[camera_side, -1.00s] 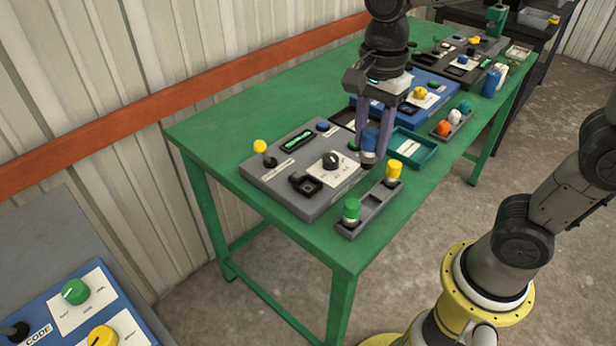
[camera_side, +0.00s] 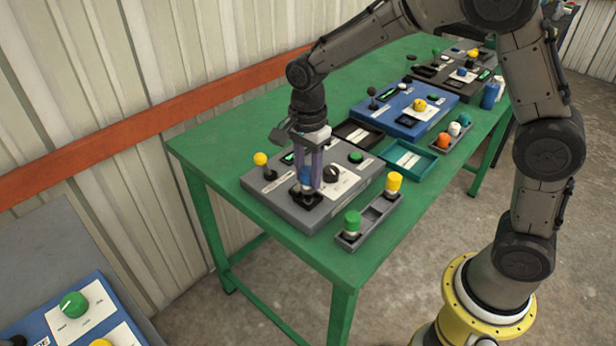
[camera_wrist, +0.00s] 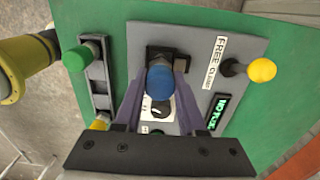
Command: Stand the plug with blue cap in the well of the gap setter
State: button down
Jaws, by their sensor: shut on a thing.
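The plug with the blue cap (camera_side: 306,175) is upright between the fingers of my gripper (camera_side: 311,184), which is shut on it. In the wrist view the blue cap (camera_wrist: 160,81) is between the fingertips (camera_wrist: 160,90) and hides the plug's lower part. The gap setter seems to be the grey panel (camera_side: 267,205) on the green table. Its black square well (camera_side: 303,205) is at the panel's near left part, directly below the plug; the well's dark block (camera_wrist: 182,66) also shows in the wrist view. I cannot tell whether the plug's foot is inside the well or just above it.
A grey rack (camera_side: 372,218) beside the panel holds a green-capped plug (camera_side: 352,222) and a yellow-capped plug (camera_side: 393,183), with bare room between. A yellow-knobbed lever (camera_side: 261,159) and a black dial (camera_side: 330,173) rise from the panel. A teal tray (camera_side: 408,160) lies farther right.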

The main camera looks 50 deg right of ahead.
jog(key=shift+f, duration=0.65)
jog(key=shift+f, duration=0.1)
jog(key=c, duration=0.5)
grip_release()
